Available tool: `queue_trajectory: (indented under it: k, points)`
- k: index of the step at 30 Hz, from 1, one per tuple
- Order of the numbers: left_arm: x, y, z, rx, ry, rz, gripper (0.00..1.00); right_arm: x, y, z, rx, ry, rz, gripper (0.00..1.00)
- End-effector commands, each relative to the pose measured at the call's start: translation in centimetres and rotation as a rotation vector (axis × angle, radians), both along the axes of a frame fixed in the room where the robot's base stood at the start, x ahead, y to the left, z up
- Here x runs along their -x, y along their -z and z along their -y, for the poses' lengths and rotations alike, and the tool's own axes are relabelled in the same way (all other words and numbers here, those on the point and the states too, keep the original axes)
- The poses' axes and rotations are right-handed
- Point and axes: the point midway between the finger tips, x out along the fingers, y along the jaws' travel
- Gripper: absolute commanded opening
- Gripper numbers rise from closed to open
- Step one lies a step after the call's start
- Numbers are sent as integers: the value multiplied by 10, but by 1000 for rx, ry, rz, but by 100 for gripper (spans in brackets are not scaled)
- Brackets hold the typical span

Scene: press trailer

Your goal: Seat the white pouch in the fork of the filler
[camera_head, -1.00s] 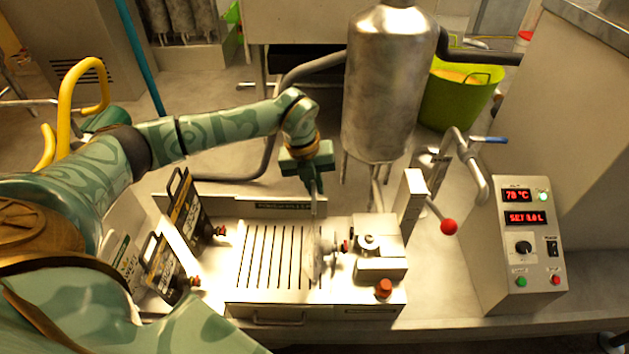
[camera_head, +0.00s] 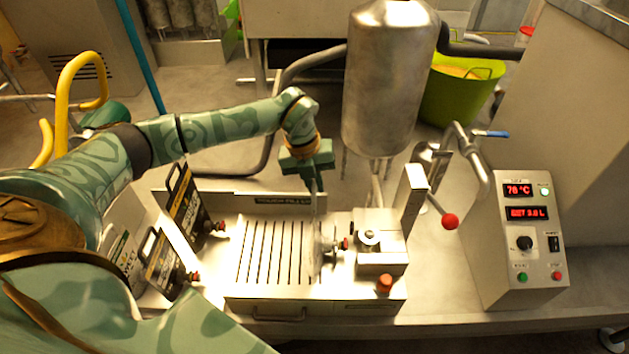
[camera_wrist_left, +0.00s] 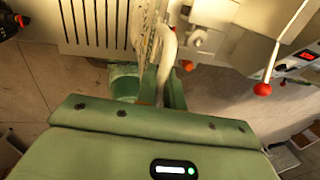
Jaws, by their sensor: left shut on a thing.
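The white pouch (camera_head: 326,246) hangs upright and edge-on over the right end of the slotted grate, looking pale and partly see-through. Its red-capped spout (camera_head: 343,244) points right, at the near side of the filler (camera_head: 381,264). Whether the spout sits inside the fork or only beside it, I cannot tell. My left gripper (camera_head: 316,188) is above the pouch, shut on its top edge. In the left wrist view the fingers (camera_wrist_left: 162,90) close on the pale pouch (camera_wrist_left: 148,28), with the filler block just to its right. My right gripper does not show.
Two black-labelled pouches with red caps (camera_head: 186,205) (camera_head: 163,262) stand left of the slotted grate (camera_head: 270,252). A red-knobbed lever (camera_head: 449,221) and an orange knob (camera_head: 384,283) are by the filler. A steel tank (camera_head: 385,80) rises behind; a control box (camera_head: 520,240) stands right.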

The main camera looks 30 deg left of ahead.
Motion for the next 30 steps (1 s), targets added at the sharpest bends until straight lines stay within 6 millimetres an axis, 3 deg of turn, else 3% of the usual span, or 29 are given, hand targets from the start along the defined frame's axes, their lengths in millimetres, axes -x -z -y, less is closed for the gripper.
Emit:
queue_trajectory:
  k: [11, 12, 14, 15, 25, 30]
  points:
    - [0, 4, 0, 0, 0, 0, 0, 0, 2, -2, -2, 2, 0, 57]
    - [0, 4, 0, 0, 0, 0, 15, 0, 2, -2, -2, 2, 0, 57]
    - [0, 4, 0, 0, 0, 0, 32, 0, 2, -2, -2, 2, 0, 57]
    - [0, 4, 0, 0, 0, 0, 35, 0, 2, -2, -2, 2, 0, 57]
    - [0, -1, -1, 0, 1, 2, 35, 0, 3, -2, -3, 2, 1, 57]
    - [2, -29, -6, -2, -1, 5, 35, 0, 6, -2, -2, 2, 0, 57]
